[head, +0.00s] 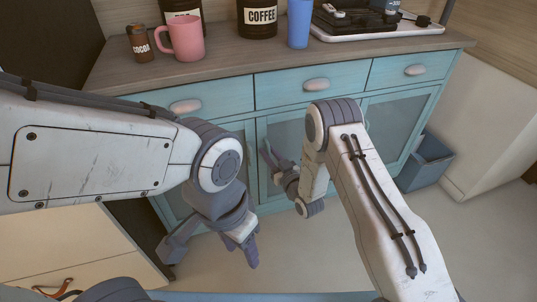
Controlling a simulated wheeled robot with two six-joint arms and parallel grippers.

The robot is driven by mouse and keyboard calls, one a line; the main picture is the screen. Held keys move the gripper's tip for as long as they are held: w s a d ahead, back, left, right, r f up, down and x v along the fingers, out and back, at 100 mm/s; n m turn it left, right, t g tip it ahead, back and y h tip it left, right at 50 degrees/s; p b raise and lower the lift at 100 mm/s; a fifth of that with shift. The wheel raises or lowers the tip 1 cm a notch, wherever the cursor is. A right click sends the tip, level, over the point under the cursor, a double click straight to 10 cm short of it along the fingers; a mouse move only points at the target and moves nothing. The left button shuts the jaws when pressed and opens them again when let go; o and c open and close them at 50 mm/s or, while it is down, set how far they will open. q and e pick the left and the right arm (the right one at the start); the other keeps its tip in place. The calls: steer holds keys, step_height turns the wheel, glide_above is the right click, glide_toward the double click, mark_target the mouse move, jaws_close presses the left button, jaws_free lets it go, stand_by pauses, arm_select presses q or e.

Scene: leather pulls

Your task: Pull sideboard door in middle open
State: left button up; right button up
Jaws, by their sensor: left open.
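The blue sideboard has a middle door with a glass pane (285,132), which looks closed. My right gripper (269,156) is in front of this door's left part, close to it. Whether it touches the door, and whether its fingers are open or shut, I cannot tell. No pull on the middle door is visible; the gripper and arm cover part of the door. My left gripper (212,247) is open and empty, low in front of the left door (238,130) and pointing down at the floor.
Drawers with pale pulls (317,84) run above the doors. The wooden top (225,66) holds a pink mug (186,38), a cocoa jar (140,43), a coffee canister (257,18) and a blue cup (299,24). A blue bin (427,163) stands right. Floor ahead is clear.

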steer(key=shift+w+a, duration=0.1)
jaws_close()
stand_by(1.4)
